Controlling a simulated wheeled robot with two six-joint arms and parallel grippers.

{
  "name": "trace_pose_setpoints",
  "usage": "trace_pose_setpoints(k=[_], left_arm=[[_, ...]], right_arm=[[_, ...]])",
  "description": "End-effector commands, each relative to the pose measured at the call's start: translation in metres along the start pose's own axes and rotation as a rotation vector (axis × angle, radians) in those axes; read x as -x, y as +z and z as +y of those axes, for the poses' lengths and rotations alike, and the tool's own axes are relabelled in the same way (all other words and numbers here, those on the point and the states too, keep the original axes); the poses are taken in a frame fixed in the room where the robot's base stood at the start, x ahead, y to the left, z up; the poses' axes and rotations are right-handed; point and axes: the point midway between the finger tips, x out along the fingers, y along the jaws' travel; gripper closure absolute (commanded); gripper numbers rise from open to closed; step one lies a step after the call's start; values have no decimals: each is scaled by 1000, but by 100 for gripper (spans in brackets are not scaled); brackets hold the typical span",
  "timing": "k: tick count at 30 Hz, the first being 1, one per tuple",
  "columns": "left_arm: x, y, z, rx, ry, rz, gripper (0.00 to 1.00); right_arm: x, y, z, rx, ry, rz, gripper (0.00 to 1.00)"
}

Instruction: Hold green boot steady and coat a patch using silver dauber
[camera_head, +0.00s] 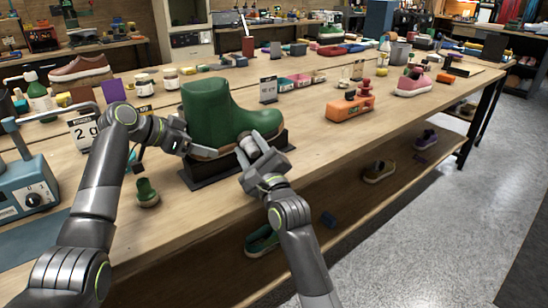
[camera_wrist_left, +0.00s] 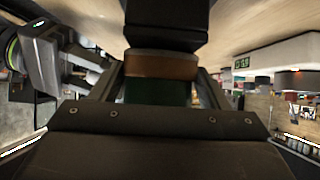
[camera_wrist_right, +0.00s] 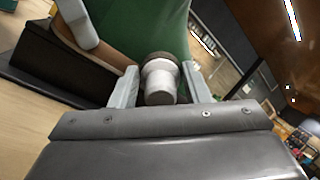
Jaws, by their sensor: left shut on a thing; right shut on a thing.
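The green boot (camera_head: 207,110) stands upright on a black stand (camera_head: 205,178) near the table's front edge, toe to the right. My left gripper (camera_head: 207,153) is shut on the boot's heel end, low near the brown sole. In the left wrist view the boot (camera_wrist_left: 158,91) shows between the fingers, mostly hidden. My right gripper (camera_head: 252,150) is shut on the silver dauber (camera_head: 247,144) at the front side of the boot. In the right wrist view the dauber (camera_wrist_right: 160,82) sits between the fingers, its dark tip against or very near the green boot (camera_wrist_right: 150,28); I cannot tell which.
A small green brush-like item (camera_head: 146,192) stands left of the stand. A teal machine (camera_head: 27,190) is at the left edge. The table front between stand and toolbox is clear.

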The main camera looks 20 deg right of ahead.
Motion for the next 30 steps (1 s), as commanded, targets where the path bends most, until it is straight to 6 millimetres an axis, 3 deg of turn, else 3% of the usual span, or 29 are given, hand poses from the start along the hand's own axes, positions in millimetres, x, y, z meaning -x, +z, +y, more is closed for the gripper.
trace_pose_setpoints(k=[7, 19, 30], left_arm=[[-1, 2, 0, 1, 3, -3, 62], [-1, 2, 0, 1, 3, -2, 62], [-1, 2, 0, 1, 2, -3, 62]], right_arm=[[0, 4, 4, -3, 0, -1, 86], [4, 27, 26, -2, 0, 0, 86], [4, 29, 28, 0, -1, 0, 86]])
